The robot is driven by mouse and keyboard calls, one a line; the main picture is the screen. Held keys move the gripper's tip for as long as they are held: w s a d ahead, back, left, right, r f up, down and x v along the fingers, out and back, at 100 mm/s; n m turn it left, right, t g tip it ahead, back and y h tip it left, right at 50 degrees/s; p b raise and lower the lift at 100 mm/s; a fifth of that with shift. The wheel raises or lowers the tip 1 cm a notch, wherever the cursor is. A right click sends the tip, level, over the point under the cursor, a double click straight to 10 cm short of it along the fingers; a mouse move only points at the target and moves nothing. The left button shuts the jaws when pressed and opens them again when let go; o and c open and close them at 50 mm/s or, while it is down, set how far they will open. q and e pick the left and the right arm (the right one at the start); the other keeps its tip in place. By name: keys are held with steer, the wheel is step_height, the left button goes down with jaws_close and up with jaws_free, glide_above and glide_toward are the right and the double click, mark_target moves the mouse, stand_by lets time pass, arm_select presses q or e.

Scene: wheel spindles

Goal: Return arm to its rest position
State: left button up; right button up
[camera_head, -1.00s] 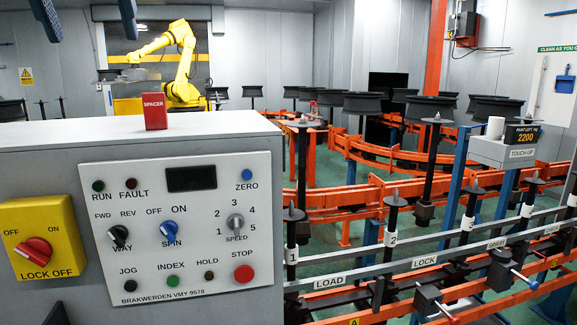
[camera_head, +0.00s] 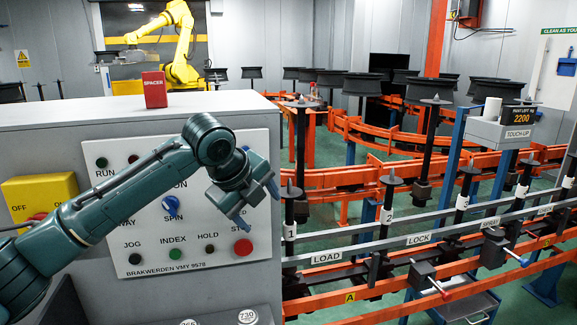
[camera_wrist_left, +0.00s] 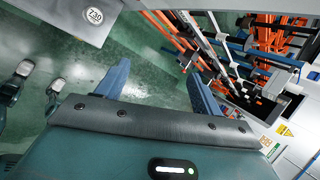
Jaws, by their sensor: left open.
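My left arm reaches in from the left of the head view, across the front of the grey control panel (camera_head: 205,267). My left gripper (camera_head: 257,204) is in front of the panel's right part, hiding several of its dials, with its blue fingers apart. In the left wrist view the gripper (camera_wrist_left: 160,88) is open, with nothing between its fingers and green floor beyond. I cannot tell from these views whether it touches the panel. My right gripper is not in view.
A red spacer block (camera_head: 154,89) stands on the cabinet top. A yellow lock-off box (camera_head: 30,190) is at the left. Orange rails (camera_head: 340,298) with numbered black spindles run to the right. A yellow robot arm (camera_head: 180,45) stands behind.

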arm_select(q)
steer(key=s+d+f+n+t+h, duration=0.1)
steer(key=s+d+f+n, duration=0.2)
steer(key=f, duration=0.5)
steer(key=s+f+n+h, duration=0.25)
steer(key=f+n, duration=0.25)
steer(key=f, duration=0.4)
steer(key=s+d+f+n+t+h, duration=0.1)
steer(key=s+d+f+n, duration=0.2)
steer(key=f, duration=0.5)
steer(key=s+a+f+n+t+y, duration=0.1)
steer(key=s+a+f+n+y, duration=0.1)
steer(key=s+a+f+n, duration=0.5)
steer(key=s+a+f+n+t+y, duration=0.1)
steer(key=s+a+f+n+y, duration=0.2)
steer(key=s, duration=1.2)
steer(key=a+f+n, duration=0.3)
steer(key=a+f, duration=0.2)
steer(key=f, duration=0.1)
steer(key=shift+s+a+n, duration=0.15)
steer(key=shift+a+n, duration=0.2)
steer(key=shift+n, duration=0.05)
